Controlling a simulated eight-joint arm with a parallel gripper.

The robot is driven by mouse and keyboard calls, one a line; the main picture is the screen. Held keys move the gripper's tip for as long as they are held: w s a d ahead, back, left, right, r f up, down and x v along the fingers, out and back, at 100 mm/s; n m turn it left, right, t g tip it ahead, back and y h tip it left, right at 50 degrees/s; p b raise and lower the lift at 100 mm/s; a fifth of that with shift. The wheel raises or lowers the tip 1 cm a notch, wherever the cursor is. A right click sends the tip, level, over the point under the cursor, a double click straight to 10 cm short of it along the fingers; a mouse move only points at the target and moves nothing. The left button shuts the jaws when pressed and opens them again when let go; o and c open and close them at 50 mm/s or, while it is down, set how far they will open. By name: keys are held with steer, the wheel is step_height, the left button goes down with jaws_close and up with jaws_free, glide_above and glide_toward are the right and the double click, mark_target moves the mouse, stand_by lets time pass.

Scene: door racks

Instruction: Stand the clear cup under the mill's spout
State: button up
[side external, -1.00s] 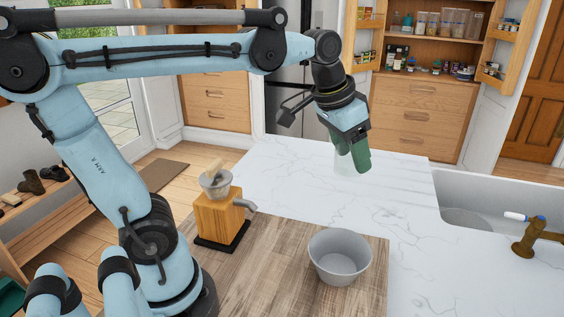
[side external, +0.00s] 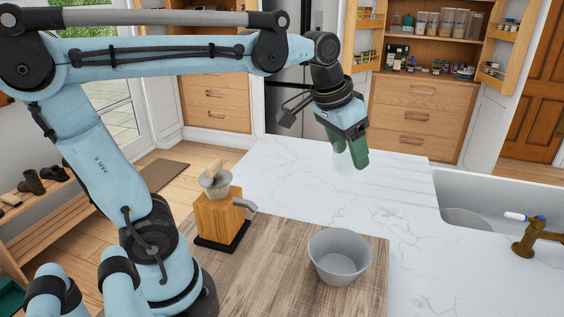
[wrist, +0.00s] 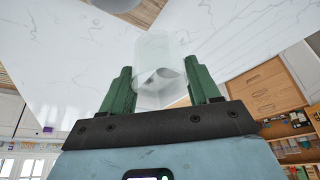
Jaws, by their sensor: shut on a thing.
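The clear cup (wrist: 160,58) is between the two green fingers of my gripper (wrist: 159,72) in the wrist view, and the fingers are shut on its sides. In the side view the cup (side external: 342,161) is faint and partly hidden by my gripper (side external: 352,157), over the far part of the white counter. I cannot tell whether its base touches the counter. The mill (side external: 214,217) has a wooden body on a dark base, a grey hopper on top and a short grey spout (side external: 244,205) facing right. It stands left of and nearer than my gripper.
A grey bowl (side external: 339,260) stands on the wooden board (side external: 268,272), right of the mill and nearer the camera. Board space below the spout is clear. The marble counter (side external: 285,185) between cup and mill is bare. A sink (side external: 500,210) with a brass tap lies at right.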

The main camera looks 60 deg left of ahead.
steer(key=s+a+f+n+y, duration=0.1)
steer(key=s+f+n, duration=0.3)
steer(key=s+f, duration=0.1)
steer(key=s+a+f+n+g+y, duration=0.1)
steer(key=s+f+n, duration=0.3)
steer(key=s+f, duration=0.1)
steer(key=s+a+f+n+g+y, duration=0.1)
steer(key=s+a+f+n+y, duration=0.1)
steer(key=s+f, duration=0.3)
steer(key=shift+s+f+n, duration=0.15)
steer(key=shift+f+n, duration=0.3)
steer(key=shift+f, duration=0.15)
steer(key=shift+s+f+n, duration=0.15)
steer(key=shift+f+n, duration=0.3)
steer(key=shift+f, duration=0.15)
steer(key=shift+s+a+f+n+g, duration=0.1)
steer(key=shift+a+n+g, duration=0.5)
steer(key=shift+n, duration=0.5)
steer(key=a+n, duration=0.1)
steer(key=n, duration=0.1)
steer(key=w+a+n+g, duration=0.1)
steer(key=n, duration=0.1)
steer(key=shift+a+r+y, duration=0.2)
steer(key=shift+a+y, duration=0.1)
steer(key=shift+f, duration=1.5)
steer(key=shift+f, duration=0.1)
steer(key=o, duration=1.1)
